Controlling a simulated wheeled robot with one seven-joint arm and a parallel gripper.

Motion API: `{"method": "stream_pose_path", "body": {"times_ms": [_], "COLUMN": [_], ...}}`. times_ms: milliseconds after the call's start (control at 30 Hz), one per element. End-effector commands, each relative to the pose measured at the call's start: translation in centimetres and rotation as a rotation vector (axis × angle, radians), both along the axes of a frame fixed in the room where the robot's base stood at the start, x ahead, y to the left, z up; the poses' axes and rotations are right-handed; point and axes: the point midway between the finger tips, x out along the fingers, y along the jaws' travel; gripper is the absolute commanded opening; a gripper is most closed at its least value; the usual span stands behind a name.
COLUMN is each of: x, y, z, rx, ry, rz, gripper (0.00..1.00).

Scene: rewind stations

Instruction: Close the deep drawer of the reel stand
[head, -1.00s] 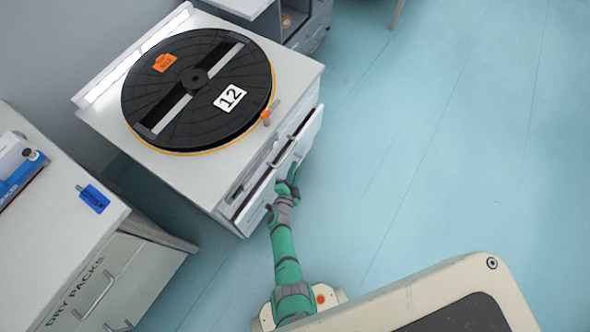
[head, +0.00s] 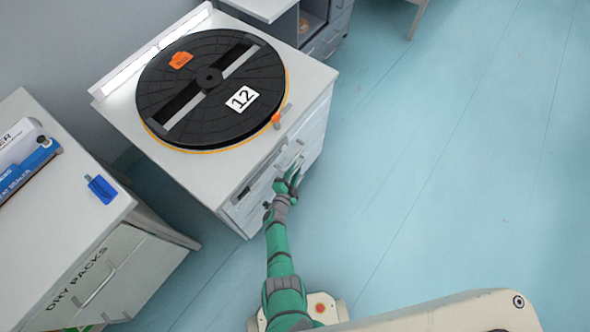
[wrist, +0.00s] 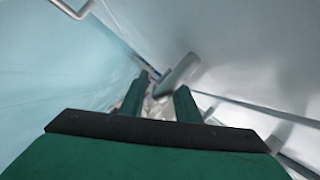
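The reel stand (head: 180,185) is a white cabinet with a large black reel marked 12 on top. Its drawer front (head: 310,140) faces right and looks close to flush with the cabinet; I cannot tell whether a small gap is left. My gripper (head: 293,180) is at this front, by a handle (head: 281,166). In the wrist view, the two green fingers of my gripper (wrist: 162,88) are apart with nothing clearly held. My gripper hides part of the lower front.
A white cabinet labelled DRY PACKS (head: 125,265) stands at the left, with a blue object (head: 101,189) on top. A grey unit (head: 325,30) stands behind the reel stand. The blue floor (head: 450,170) to the right is clear.

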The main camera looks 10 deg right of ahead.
Motion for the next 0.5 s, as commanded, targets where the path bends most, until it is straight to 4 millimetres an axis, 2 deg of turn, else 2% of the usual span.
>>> {"method": "stream_pose_path", "body": {"times_ms": [267, 500], "x": [-0.8, -3.0], "y": [0.2, 1.4], "z": [0.2, 0.8], "rx": [-0.003, -0.003], "ry": [-0.003, -0.002], "rz": [-0.002, 0.002], "gripper": [0.29, 0.29]}}
